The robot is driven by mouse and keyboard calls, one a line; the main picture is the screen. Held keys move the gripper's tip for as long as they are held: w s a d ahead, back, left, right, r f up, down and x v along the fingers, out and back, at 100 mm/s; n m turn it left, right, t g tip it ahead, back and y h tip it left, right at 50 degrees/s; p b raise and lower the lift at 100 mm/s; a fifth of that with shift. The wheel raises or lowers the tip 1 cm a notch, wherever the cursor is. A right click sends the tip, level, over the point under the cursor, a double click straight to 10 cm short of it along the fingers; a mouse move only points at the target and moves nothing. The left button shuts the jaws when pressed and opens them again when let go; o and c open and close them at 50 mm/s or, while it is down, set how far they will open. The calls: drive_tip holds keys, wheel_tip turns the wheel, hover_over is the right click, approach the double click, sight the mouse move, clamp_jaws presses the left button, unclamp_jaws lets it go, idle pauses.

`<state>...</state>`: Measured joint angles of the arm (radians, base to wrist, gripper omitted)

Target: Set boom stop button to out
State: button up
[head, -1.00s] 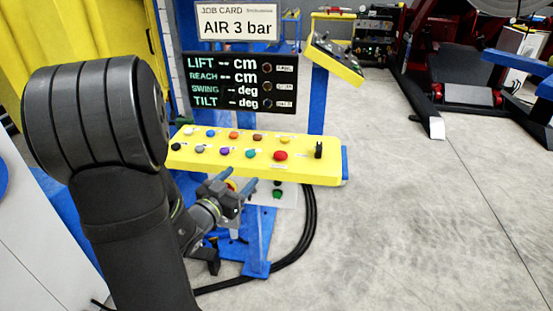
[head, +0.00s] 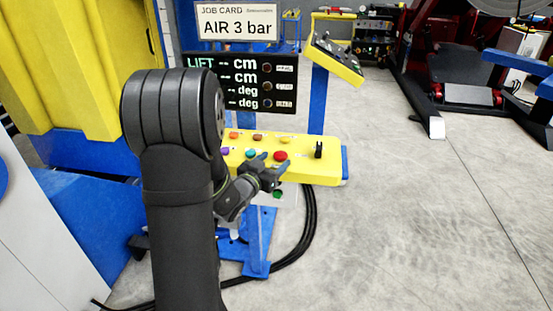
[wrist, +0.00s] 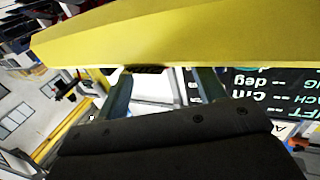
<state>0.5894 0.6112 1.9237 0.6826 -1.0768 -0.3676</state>
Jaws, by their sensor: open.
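The yellow control panel (head: 325,175) stands tilted on a blue post, with coloured buttons on its face. A large red button (head: 281,156) sits near its front edge. The labels are too small to read, so I cannot tell which control is the boom stop. My gripper (head: 273,164) is open and empty, at the panel's front edge just below the red button in the picture. In the wrist view, my gripper's two fingers (wrist: 162,80) stand apart, close to the panel's yellow side (wrist: 170,35). No button shows clearly there.
A black toggle (head: 318,150) stands at the panel's right end. A green button (head: 277,194) shows on a pale box below the panel. The black display (head: 250,65) stands behind. Black hoses (head: 309,215) curve down on the right. Floor further right is clear.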

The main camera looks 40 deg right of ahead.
drive_tip(key=shift+x, duration=1.15)
drive_tip(key=c, duration=1.3)
drive_tip(key=shift+r, duration=0.65)
clamp_jaws()
drive_tip(key=o, duration=1.3)
unclamp_jaws()
drive_tip(key=shift+a, duration=0.1)
